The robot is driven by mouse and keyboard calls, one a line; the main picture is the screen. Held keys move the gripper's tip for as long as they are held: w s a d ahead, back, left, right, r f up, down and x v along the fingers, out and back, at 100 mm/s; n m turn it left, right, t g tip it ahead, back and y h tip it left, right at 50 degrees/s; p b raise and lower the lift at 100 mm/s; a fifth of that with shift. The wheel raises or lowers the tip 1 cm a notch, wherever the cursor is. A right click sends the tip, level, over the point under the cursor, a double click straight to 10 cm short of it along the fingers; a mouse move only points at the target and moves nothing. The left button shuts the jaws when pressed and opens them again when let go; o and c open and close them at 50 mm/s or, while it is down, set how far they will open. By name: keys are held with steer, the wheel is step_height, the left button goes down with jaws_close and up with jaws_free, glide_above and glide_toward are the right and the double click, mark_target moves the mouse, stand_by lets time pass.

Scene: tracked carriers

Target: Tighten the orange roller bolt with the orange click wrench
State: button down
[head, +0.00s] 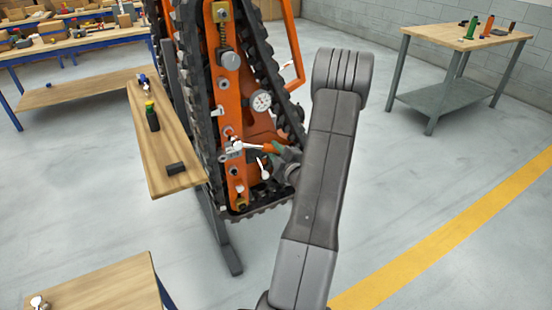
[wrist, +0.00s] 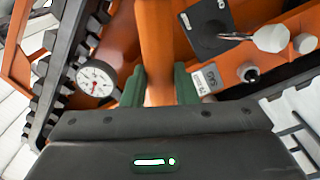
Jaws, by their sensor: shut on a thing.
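My gripper (head: 276,150) is at the orange tracked carrier (head: 228,75), low on its side. Its green fingers (wrist: 160,88) are shut on the orange handle of the click wrench (wrist: 159,45), one finger on each side. In the head view the wrench (head: 270,148) lies nearly level, its silver shaft pointing left to the roller plate. Its head is near a bolt spot there; I cannot tell whether it sits on a bolt. The orange roller bolt cannot be made out. Silver bolt heads (wrist: 271,38) show at the right of the wrist view.
A dial gauge (head: 262,102) is on the carrier above the wrench. Black track runs along both sides. A wooden shelf (head: 152,150) at left holds a dark bottle (head: 152,116) and a black block (head: 175,168). A table (head: 466,36) stands back right. The floor at right is clear.

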step_height(320, 180, up, 11)
steer(key=n, duration=0.9)
steer(key=shift+w+d+n+p, duration=0.15)
steer(key=shift+d+n+p, duration=0.15)
steer(key=shift+n, duration=0.1)
steer(key=shift+p+x, duration=0.3)
steer(key=shift+x, duration=0.65)
stand_by(1.4)
steer(key=shift+w+a+r, duration=0.1)
steer(key=shift+w, duration=0.05)
steer(key=shift+w+a, duration=0.1)
stand_by(1.0)
steer(key=shift+w+a, duration=0.15)
steer(key=shift+w, duration=0.1)
stand_by(0.6)
